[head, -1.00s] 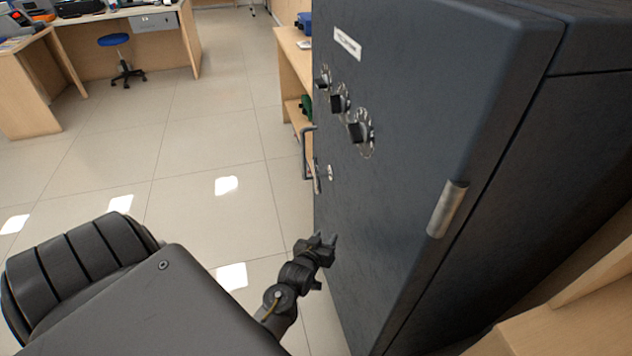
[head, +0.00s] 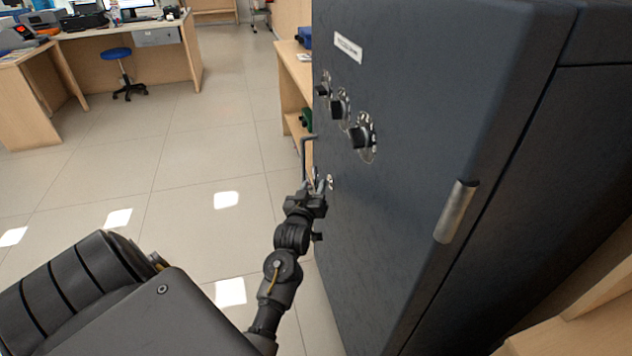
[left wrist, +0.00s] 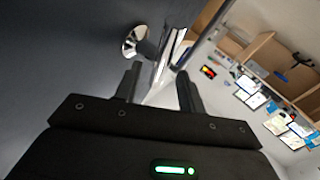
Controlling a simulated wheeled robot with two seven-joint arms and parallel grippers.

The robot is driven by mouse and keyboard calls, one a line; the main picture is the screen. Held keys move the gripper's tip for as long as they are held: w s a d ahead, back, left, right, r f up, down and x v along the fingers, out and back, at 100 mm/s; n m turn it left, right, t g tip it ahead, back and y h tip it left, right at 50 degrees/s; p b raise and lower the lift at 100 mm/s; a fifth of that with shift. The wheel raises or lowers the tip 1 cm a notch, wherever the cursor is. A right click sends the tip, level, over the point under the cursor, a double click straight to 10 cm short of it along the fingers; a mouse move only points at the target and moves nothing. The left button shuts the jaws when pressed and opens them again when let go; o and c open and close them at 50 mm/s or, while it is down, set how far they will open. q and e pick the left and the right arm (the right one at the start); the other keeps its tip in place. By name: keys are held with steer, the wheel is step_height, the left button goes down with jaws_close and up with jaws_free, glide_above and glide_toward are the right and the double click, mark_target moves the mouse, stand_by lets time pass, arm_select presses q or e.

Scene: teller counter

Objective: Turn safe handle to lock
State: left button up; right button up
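The dark safe (head: 420,110) stands on the right, its door closed. At the door's left edge is a dark bracket-shaped handle (head: 304,155) with a silver lever part, now mostly hidden behind my left gripper (head: 314,186). In the left wrist view, the silver lever (left wrist: 170,52) stands just ahead of and between the two open fingers (left wrist: 158,90). A round silver fitting (left wrist: 134,41) on the door is to its left. I cannot tell whether a finger touches the lever. My right gripper is in neither view.
Several black dials (head: 361,136) sit on the door above the handle, and a silver hinge (head: 456,211) is on its right edge. A wooden shelf unit (head: 290,75) stands behind the safe. A desk and blue stool (head: 117,54) are far off. The tiled floor left is clear.

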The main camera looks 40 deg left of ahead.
mark_target(315, 182)
arm_select(q)
steer(key=shift+x, duration=1.7)
jaws_close()
